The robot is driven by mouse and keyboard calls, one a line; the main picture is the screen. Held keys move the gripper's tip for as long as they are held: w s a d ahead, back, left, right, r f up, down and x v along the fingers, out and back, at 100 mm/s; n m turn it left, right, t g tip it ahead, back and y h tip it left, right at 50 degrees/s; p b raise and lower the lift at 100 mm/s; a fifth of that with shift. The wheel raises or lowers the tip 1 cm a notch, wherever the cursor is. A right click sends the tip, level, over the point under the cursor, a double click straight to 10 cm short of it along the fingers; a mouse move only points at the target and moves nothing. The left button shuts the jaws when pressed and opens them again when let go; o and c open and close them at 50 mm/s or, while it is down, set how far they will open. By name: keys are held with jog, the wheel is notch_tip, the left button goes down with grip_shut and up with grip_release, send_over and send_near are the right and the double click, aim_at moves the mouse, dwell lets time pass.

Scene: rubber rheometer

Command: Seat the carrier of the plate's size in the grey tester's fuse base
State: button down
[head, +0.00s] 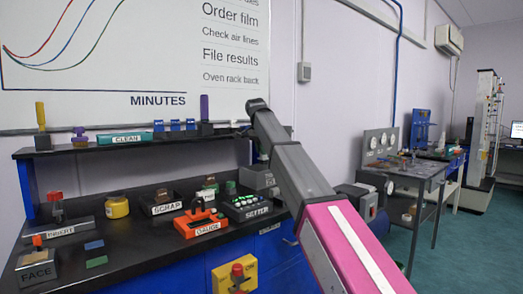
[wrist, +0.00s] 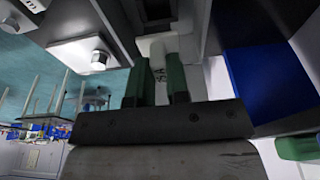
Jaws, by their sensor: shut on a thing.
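In the wrist view my gripper (wrist: 157,85) has two green fingers closed on a pale carrier (wrist: 156,58). Dark marking shows on the carrier's face, too small and rotated to read surely. The carrier's far end is against or close to a grey housing with a dark recess (wrist: 157,12); I cannot tell whether it is inside a base. In the head view my arm covers my gripper and the carrier. A grey box (head: 257,178), perhaps the tester, shows partly behind the arm. The fuse base and the plate cannot be made out.
The black bench holds an orange GAUGE block (head: 200,222), a SETTER box (head: 245,206), a SCRAP tray (head: 163,209), a yellow jar (head: 117,207) and a FACE block (head: 36,268). A shelf (head: 130,145) runs behind. In the wrist view a blue panel (wrist: 262,78) stands close at right.

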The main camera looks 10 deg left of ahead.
aim_at(262, 158)
jog(key=shift+a, duration=0.1)
jog(key=shift+f, duration=2.1)
jog(key=shift+s+f, duration=0.1)
jog(key=shift+f, duration=0.15)
jog(key=shift+f, duration=1.1)
jog(key=c, duration=1)
grip_release()
jog(key=shift+r, duration=0.1)
